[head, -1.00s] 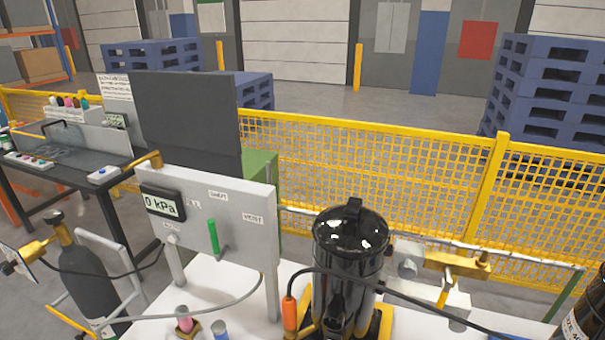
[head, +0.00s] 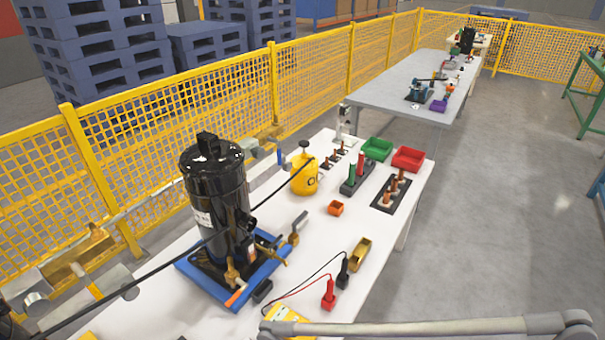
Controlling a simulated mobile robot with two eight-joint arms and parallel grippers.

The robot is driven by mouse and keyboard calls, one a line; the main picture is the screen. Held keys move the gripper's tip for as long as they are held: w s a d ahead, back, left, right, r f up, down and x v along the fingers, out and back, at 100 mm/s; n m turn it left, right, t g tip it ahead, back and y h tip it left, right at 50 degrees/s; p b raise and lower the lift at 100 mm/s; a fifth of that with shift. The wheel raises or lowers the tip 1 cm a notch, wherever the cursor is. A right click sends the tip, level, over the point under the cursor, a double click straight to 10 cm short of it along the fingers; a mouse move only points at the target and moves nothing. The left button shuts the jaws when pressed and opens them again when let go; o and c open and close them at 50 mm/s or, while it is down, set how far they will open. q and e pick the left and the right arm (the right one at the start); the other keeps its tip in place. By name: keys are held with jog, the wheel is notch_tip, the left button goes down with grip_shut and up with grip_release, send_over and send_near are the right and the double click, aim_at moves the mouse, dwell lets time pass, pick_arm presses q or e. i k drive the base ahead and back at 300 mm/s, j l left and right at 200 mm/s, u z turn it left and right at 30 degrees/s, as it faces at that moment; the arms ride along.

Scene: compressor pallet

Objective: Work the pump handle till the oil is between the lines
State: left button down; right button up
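A black compressor (head: 213,185) stands upright on a blue base (head: 205,285) on the white table, with brass fittings low on its front. A small lever with a grey end (head: 299,226) stands out to the right of the base. I cannot tell whether it is the pump handle. No oil level or level lines can be made out.
The white table (head: 300,250) carries a yellow round container (head: 304,174), a green bin (head: 377,150), a red bin (head: 408,160) and red and black clips (head: 328,294). A yellow mesh fence (head: 170,150) runs behind. A grey table (head: 385,95) stands farther off. Open floor (head: 500,200) lies right.

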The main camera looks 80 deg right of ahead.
aim_at(302, 144)
jog(key=k+l, duration=0.3)
jog(key=l, duration=0.15)
jog(key=k+l+z, duration=0.1)
jog(key=k+l, duration=0.15)
jog(key=l, duration=0.15)
jog(key=k+l+z, duration=0.1)
jog(key=z, duration=1.95)
jog(key=u, duration=2.05)
